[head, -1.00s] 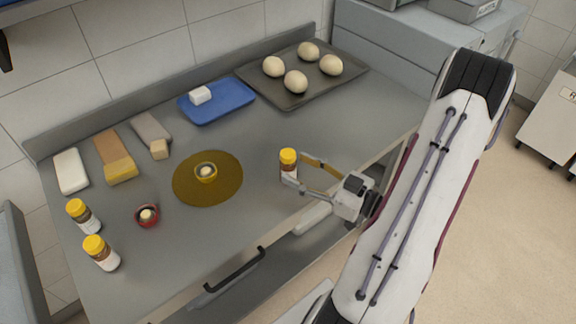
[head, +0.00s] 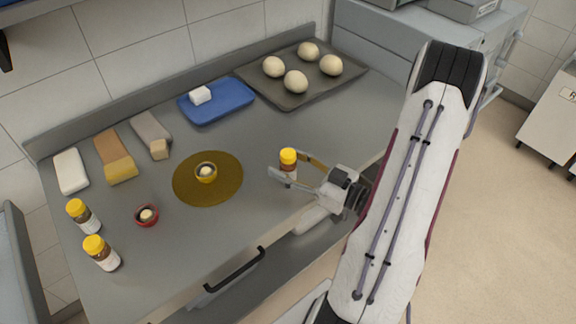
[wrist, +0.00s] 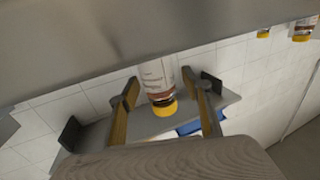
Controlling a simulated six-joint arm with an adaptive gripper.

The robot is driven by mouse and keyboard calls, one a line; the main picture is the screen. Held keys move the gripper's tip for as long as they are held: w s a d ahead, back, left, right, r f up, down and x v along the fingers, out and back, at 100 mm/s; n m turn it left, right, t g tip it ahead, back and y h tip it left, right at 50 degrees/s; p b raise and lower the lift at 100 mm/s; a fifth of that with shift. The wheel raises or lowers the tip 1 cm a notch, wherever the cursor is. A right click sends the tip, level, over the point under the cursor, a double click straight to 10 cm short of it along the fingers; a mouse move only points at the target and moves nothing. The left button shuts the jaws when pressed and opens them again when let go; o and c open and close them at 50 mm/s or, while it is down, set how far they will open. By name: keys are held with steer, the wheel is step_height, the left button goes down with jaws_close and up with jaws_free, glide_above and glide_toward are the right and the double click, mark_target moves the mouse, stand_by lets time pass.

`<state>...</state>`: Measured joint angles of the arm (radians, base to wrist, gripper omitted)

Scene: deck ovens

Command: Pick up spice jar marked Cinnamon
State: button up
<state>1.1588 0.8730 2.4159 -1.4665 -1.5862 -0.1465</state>
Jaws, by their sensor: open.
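A spice jar with a yellow lid (head: 288,157) stands upright near the front edge of the counter, right of the round mat. My gripper (head: 290,169) is open, with one finger on each side of this jar. In the wrist view the jar (wrist: 158,82) appears upside down between the two fingers (wrist: 163,98), and its label is too small to read. Two more yellow-lidded jars stand at the left front, one further back (head: 83,216) and one nearer (head: 101,253). Their labels cannot be read either.
A round mustard mat (head: 190,193) holds a small yellow bowl (head: 206,173). A red bowl (head: 147,215) sits left of it. A blue tray (head: 222,108) and a dark tray (head: 300,93) with several dough balls lie behind. A drawer handle (head: 235,270) juts out in front.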

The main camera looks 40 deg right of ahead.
steer(key=c, duration=1.3)
steer(key=shift+r, duration=0.15)
steer(key=shift+r, duration=4.85)
